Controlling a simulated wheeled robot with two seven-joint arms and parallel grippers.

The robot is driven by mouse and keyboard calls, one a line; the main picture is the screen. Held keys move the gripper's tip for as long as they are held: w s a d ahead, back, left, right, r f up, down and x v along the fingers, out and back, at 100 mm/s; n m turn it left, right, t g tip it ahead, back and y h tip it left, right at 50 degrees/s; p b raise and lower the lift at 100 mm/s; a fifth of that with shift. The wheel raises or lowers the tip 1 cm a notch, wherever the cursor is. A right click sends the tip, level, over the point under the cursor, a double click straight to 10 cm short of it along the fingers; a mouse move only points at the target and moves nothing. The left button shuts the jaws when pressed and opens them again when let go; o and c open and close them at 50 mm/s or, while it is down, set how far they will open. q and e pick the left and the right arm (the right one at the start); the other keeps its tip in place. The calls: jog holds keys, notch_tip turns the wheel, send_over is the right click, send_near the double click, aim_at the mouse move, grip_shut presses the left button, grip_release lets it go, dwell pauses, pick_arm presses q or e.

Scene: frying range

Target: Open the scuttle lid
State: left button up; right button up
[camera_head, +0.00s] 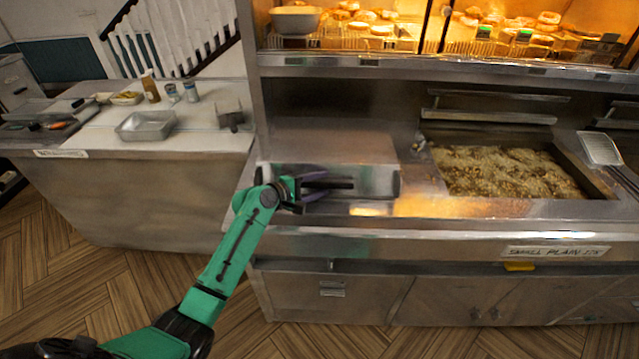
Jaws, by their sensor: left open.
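The scuttle lid (340,140) is a closed, brushed-steel cover on the range counter, left of the frying pan. Its front face (378,182) has a dark horizontal bar handle (342,185). My left gripper (322,185) is at the front of the lid, its arm coming up from the lower left. Its purple fingers are open, one above and one below the left part of the handle. I cannot tell whether they touch it. My right gripper is not in view.
A heated cabinet (420,66) overhangs the back. A side counter (190,142) at left holds a steel tray (146,125) and bottles. Floor is clear at left.

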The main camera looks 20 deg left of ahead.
pick_arm(q)
grip_shut()
dwell(1.4)
